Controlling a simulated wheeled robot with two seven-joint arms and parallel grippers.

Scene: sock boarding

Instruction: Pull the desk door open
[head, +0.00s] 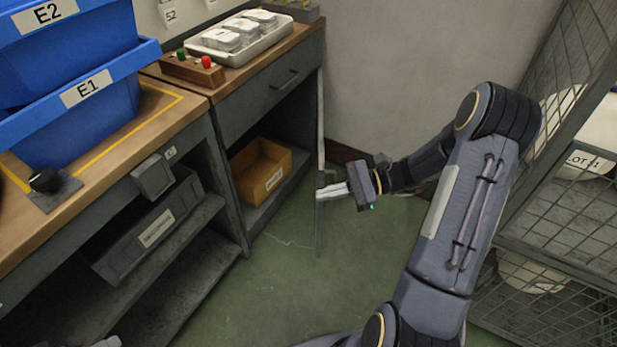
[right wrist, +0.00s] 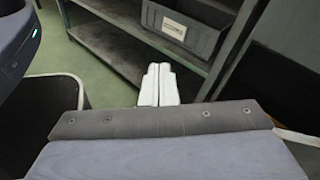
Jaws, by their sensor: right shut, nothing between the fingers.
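The desk door (head: 319,228) shows almost edge-on in the head view, as a thin upright panel at the right side of the desk. It stands swung out, and the compartment behind it is open to view. My right gripper (head: 330,191) is shut and empty, with its pale fingertips at the door's edge about halfway down. I cannot tell whether they touch it. In the right wrist view the two fingers (right wrist: 159,84) lie together. A pale tip at the bottom left of the head view may be my left gripper (head: 106,342); its jaws cannot be made out.
A yellow-brown bin (head: 261,170) sits inside the compartment, below a closed drawer (head: 272,92). A workbench with blue crates (head: 85,110) and a grey bin (head: 150,232) stands at left. A wire cage (head: 560,250) stands at right. Green floor (head: 280,285) lies clear between.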

